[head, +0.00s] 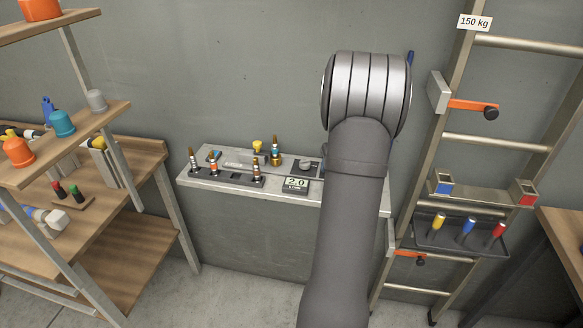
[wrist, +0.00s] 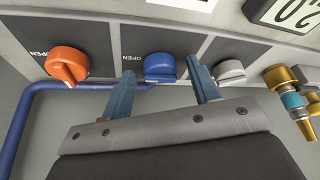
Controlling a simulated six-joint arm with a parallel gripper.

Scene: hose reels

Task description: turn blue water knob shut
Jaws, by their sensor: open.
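The blue water knob (wrist: 160,67) sits on a dark panel in the wrist view, with the word OPEN printed to its left. My gripper (wrist: 160,76) is open, its two blue fingers pointing at the panel. One finger is at the knob's lower left and the other is to its right, so the knob shows between them. I cannot tell whether either finger touches it. Nothing is held. In the head view my own arm covers the gripper and the knob.
An orange knob (wrist: 66,64) is left of the blue one and a grey knob (wrist: 229,72) right, close to the right finger. A blue pipe (wrist: 22,125) runs below the knobs. A brass fitting (wrist: 290,90) stands at far right. A bench (head: 230,180) and ladder rack (head: 455,140) flank my arm.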

